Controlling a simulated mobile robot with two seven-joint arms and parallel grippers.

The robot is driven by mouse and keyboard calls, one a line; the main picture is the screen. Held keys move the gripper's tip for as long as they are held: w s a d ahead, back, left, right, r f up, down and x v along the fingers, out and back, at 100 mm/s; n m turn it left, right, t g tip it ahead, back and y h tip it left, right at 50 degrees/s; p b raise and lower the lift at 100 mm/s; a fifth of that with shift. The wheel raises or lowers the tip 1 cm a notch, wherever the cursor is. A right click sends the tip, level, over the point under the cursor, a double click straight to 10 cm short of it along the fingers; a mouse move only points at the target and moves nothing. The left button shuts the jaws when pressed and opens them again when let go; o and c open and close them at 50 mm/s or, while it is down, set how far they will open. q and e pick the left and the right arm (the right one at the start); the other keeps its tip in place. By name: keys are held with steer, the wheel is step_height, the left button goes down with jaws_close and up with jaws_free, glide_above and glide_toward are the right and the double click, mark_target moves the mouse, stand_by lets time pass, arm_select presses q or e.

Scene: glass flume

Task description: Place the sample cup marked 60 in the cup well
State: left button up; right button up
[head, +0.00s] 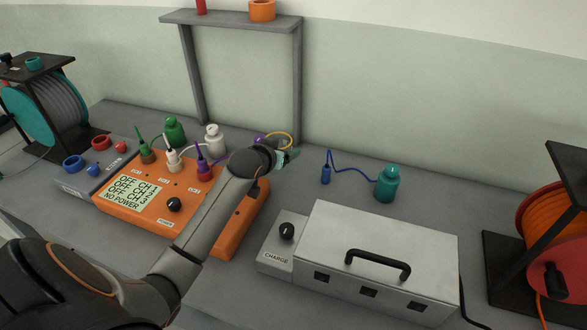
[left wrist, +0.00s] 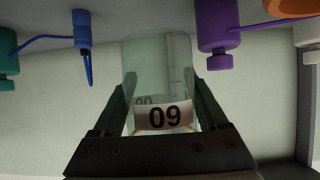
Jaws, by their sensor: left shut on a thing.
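My left gripper (left wrist: 160,130) is shut on a clear sample cup (left wrist: 158,72). Its white label reads 60, turned upside down in the left wrist view, where the whole scene appears inverted. In the head view my left gripper (head: 280,157) is above the bench, beyond the right end of the orange meter. The cup is hard to make out there, mostly hidden by the gripper. I cannot identify the cup well in either view. My right gripper is not in view.
An orange meter (head: 222,228) reads NO POWER. Green (head: 175,130), white (head: 214,138) and teal (head: 387,183) bottles stand on the bench. A blue probe (head: 326,173) is cabled to the teal one. A grey handled box (head: 420,245) stands front right. Bench between gripper and teal bottle is mostly clear.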

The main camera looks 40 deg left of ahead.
mark_target(296, 180)
arm_select(q)
steer(key=f, duration=0.1)
steer(key=w+d+f, duration=0.2)
steer(key=shift+d+f, duration=0.1)
steer(key=shift+f, duration=0.3)
steer(key=shift+w+d+f+b, duration=0.15)
steer(key=shift+f, duration=0.8)
steer(key=shift+w+d+f+b, duration=0.1)
steer(key=shift+f+b, duration=0.05)
steer(key=shift+f, duration=0.75)
steer(key=shift+f, duration=0.2)
steer(key=o, duration=1.3)
steer(key=shift+c, duration=0.2)
steer(key=shift+r, duration=0.2)
